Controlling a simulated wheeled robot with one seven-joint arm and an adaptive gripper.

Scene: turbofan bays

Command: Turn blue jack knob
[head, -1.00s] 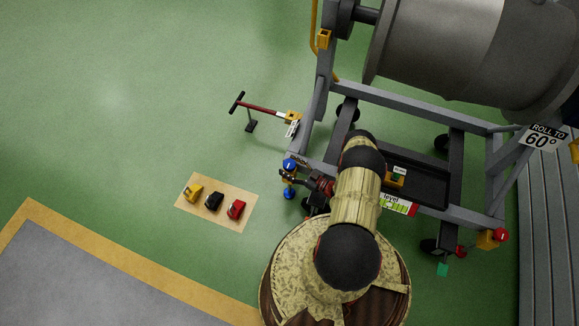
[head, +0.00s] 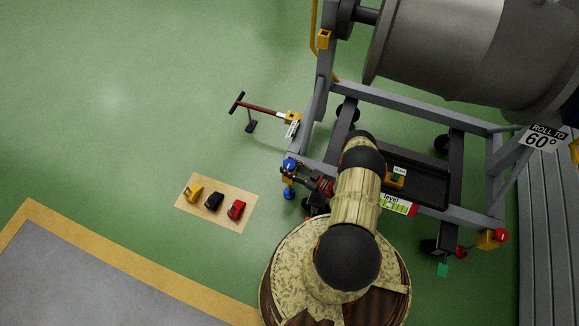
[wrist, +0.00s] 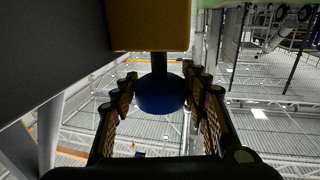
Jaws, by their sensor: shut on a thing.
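The blue jack knob (head: 290,165) tops a yellow jack block (head: 287,178) at the left corner of the grey stand. A blue foot (head: 289,195) shows below it. In the wrist view, which looks upside down, the blue knob (wrist: 160,95) sits on a dark stem from the yellow block (wrist: 150,25). My gripper (wrist: 159,73) has one finger on each side of the knob and is shut on it. In the head view my gripper (head: 299,170) reaches the knob from the right; the finger contact is too small to see there.
The grey stand (head: 400,105) carries a large engine casing (head: 450,50). A level sign (head: 395,207) is on its near rail. A tan mat (head: 235,218) holds yellow, black and red items. Green floor is free at left.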

